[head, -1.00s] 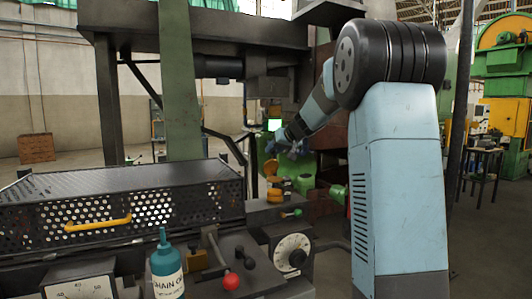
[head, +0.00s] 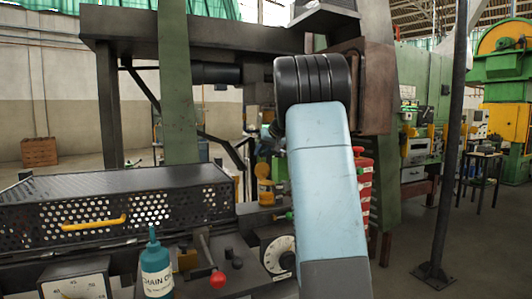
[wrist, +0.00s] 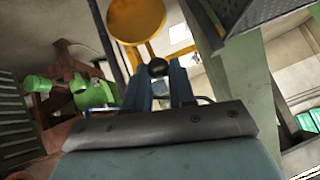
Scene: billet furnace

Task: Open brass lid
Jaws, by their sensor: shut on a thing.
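A round brass-coloured lid (wrist: 137,20) shows at the top of the wrist view, with a yellow part running below it towards my gripper. My gripper (wrist: 160,78) has its two blue fingers closed around a black ball knob (wrist: 157,67). How the knob joins the lid is not clear. In the head view my arm hides the gripper and most of what lies behind it. An amber jar-like thing (head: 265,185) stands just left of my arm there; I cannot tell whether it belongs to the lid.
A perforated black cover (head: 100,205) with a yellow handle lies at left. A blue-green oil bottle (head: 156,268), a red-knobbed lever (head: 217,279) and a dial (head: 281,253) stand in front. Red cylinders (head: 362,190) stand right of my arm. A dark post (head: 450,140) rises further right.

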